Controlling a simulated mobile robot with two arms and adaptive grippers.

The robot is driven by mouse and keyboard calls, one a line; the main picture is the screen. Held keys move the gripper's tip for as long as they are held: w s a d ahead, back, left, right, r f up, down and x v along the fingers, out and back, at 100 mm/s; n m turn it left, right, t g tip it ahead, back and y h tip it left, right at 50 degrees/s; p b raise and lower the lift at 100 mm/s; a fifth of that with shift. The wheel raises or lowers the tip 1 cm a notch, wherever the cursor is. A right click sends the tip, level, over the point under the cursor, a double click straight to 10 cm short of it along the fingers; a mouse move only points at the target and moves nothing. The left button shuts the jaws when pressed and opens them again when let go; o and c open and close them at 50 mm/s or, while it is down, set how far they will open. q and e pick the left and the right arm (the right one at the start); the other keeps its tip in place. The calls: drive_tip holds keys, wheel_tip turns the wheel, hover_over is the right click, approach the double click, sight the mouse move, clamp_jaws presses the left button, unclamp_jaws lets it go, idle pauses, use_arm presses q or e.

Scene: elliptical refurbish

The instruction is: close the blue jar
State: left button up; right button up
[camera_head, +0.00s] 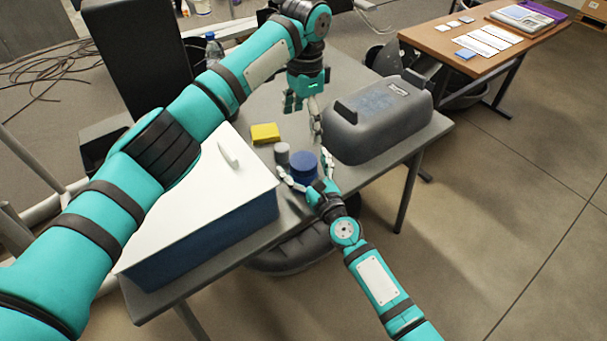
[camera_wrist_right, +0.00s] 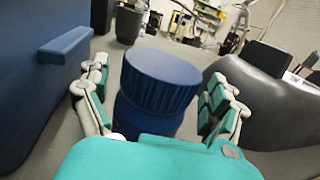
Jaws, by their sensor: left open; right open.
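The blue jar (camera_head: 303,172) stands upright on the grey table. In the right wrist view a wide blue ribbed lid (camera_wrist_right: 160,75) sits on top of the blue jar body (camera_wrist_right: 148,118). Whether the lid is screwed tight cannot be told. My right gripper (camera_head: 303,165) is open, with its fingers on either side of the jar; contact is not clear. My left gripper (camera_head: 303,114) is open and empty, fingers pointing down, above and beyond the jar. The jar's lower part is partly hidden by my right gripper.
A small grey cylinder (camera_head: 281,153) stands just left of the jar, with a yellow block (camera_head: 265,133) behind it. A large blue box with a white lid (camera_head: 258,214) takes up the left side. A grey case (camera_head: 385,130) lies to the right. The table's front edge is close.

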drive_tip(key=v, duration=1.2)
